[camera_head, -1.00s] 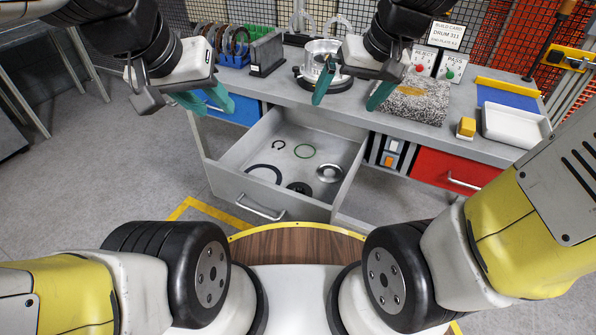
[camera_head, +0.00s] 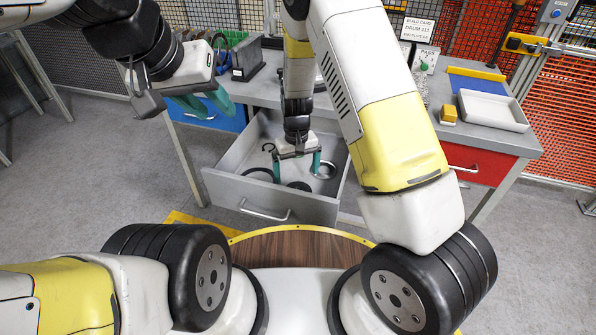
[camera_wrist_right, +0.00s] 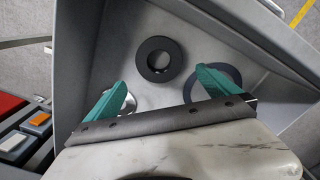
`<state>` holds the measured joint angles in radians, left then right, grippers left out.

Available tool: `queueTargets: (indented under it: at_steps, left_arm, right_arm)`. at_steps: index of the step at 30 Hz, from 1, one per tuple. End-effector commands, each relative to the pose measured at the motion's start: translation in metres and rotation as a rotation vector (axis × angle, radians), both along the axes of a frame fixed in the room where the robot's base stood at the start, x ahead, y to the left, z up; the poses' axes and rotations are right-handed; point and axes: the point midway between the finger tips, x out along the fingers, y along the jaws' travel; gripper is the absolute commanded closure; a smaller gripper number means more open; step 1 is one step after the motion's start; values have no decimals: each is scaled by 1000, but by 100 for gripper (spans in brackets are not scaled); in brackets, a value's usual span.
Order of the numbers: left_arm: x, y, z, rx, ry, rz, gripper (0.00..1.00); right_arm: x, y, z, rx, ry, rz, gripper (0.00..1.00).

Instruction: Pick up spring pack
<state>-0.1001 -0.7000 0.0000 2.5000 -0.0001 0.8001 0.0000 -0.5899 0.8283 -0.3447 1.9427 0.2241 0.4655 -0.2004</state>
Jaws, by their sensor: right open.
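My right gripper (camera_head: 296,172) is open and points down into the open drawer (camera_head: 240,194). In the right wrist view its two teal fingers (camera_wrist_right: 160,82) are apart with nothing between them. A thick dark ring with a round hole (camera_wrist_right: 158,60), perhaps the spring pack, lies flat on the drawer floor beyond the fingertips; the head view shows it as a dark disc (camera_head: 299,186) near the drawer front. A flat dark ring (camera_wrist_right: 228,76) is partly behind one finger, and a silver round part (camera_head: 324,170) is beside the other. My left gripper (camera_head: 206,105) is open and empty above the blue drawer.
The drawer walls stand close around the right gripper. A small black snap ring (camera_head: 268,147) lies further back inside. A red drawer (camera_head: 478,170) is to the right.

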Motion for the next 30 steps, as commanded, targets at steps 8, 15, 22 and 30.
queueTargets:
  at_steps: [8,15,22,30]
  left_arm:
    - [0,0,0,0,0,0,64]
    - [0,0,0,0,0,0,64]
    - [0,0,0,0,0,0,64]
    - [0,0,0,0,0,0,64]
  right_arm:
    - [-3,-1,-32,-1,4,-1,0]
    - [-5,-2,-66,0,2,-2,0]
    - [-4,-1,-73,1,0,-1,0]
    - [-5,-1,-73,1,0,-1,33]
